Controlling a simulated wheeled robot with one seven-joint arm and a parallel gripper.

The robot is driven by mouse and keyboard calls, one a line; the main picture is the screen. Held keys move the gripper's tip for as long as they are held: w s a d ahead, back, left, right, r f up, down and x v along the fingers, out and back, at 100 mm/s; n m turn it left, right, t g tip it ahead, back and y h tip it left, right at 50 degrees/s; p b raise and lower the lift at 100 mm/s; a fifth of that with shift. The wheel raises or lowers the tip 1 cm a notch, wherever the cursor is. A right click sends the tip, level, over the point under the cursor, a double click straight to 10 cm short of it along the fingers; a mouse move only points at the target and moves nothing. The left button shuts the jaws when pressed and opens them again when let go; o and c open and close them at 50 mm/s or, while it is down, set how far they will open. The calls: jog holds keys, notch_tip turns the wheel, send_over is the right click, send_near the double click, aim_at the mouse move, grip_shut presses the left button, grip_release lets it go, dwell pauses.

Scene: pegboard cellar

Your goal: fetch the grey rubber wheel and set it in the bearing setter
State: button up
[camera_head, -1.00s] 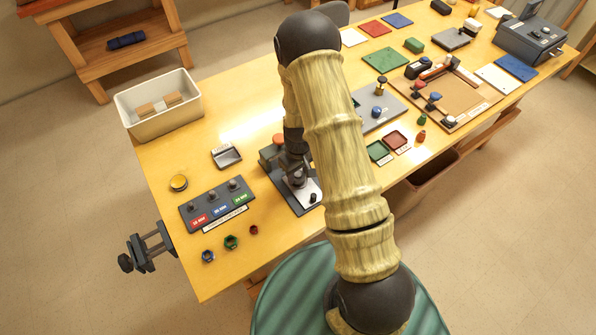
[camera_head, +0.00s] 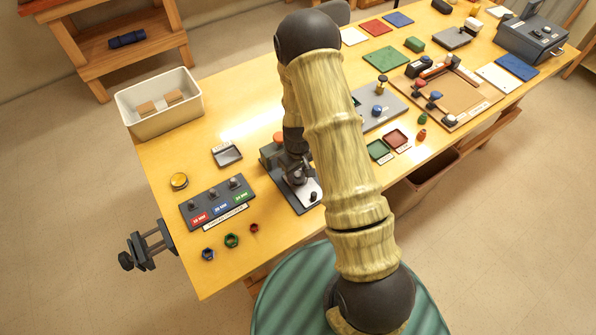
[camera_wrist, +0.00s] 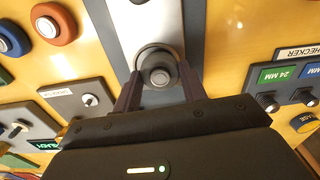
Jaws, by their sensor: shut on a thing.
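The grey rubber wheel (camera_wrist: 157,62) shows as a dark grey ring with a paler round centre between the fingertips of my gripper (camera_wrist: 158,88) in the wrist view. My gripper is shut on it. The bearing setter (camera_wrist: 148,25) seems to be the dark-based device with a bright metal plate right under the wheel. In the head view its plate (camera_head: 309,190) shows beside my gripper (camera_head: 298,178), with a small black knob on it. My arm covers part of the device. I cannot tell whether the wheel touches the plate.
An orange wheel (camera_wrist: 53,23) and a blue wheel (camera_wrist: 12,40) lie left in the wrist view. A checker board (camera_head: 220,203) with coloured labels is to the left in the head view, with several small rings in front. A white bin (camera_head: 160,118) stands behind.

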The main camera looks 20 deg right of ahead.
jog(key=shift+w+d+f, duration=0.2)
jog(key=shift+d, duration=0.05)
dwell(0.3)
jog(key=shift+f+b, duration=0.3)
jog(key=shift+b, duration=0.1)
dwell(0.5)
jog(key=o, duration=1.4)
jog(key=shift+o, duration=0.2)
jog(key=shift+r+p, duration=2.15)
jog(key=shift+r, duration=1)
jog(key=shift+a+r, duration=0.1)
